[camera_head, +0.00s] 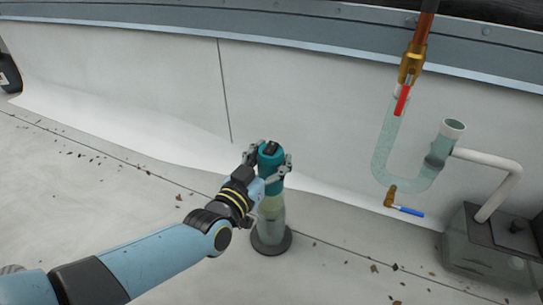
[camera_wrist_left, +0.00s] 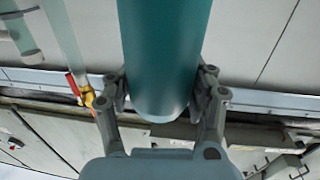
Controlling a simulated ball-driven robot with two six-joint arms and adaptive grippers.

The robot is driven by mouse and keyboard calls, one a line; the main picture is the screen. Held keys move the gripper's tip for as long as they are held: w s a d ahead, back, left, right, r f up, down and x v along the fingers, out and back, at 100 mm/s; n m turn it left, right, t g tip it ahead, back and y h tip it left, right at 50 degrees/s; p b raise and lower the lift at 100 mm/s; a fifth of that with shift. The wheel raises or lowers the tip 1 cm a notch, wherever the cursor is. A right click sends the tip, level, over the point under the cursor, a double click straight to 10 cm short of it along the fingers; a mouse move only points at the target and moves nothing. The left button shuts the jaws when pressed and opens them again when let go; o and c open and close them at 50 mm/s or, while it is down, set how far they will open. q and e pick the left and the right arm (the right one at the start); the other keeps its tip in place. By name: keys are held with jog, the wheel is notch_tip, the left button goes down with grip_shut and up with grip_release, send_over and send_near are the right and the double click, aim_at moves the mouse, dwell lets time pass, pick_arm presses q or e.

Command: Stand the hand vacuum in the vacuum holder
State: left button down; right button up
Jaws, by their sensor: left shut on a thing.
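The hand vacuum (camera_head: 270,207) is upright, with a teal upper part and a pale translucent lower body. My left gripper (camera_head: 271,168) is shut around its teal upper part, one finger on each side. In the left wrist view the vacuum's teal body (camera_wrist_left: 165,60) lies between the fingers of the left gripper (camera_wrist_left: 163,92). The vacuum holder (camera_head: 270,249) is a dark round base on the roof floor, directly below the vacuum. The vacuum's lower end meets it in the head view; I cannot tell whether it is fully seated. My right gripper is not in view.
A pale wall with a metal ledge (camera_head: 300,28) runs behind. At the right stand a clear U-shaped pipe (camera_head: 383,150) with red and blue valve handles, a white pipe (camera_head: 490,160) and a grey box (camera_head: 487,250).

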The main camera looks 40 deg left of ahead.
pick_arm(q)
jog(key=shift+r, duration=0.1)
jog(key=shift+c, duration=1.5)
grip_release()
jog(key=shift+s+f, duration=0.2)
jog(key=shift+s, duration=0.2)
jog(key=s+d, duration=0.1)
jog(key=s, duration=1)
jog(key=shift+d+r, duration=0.15)
jog(key=shift+d, duration=0.15)
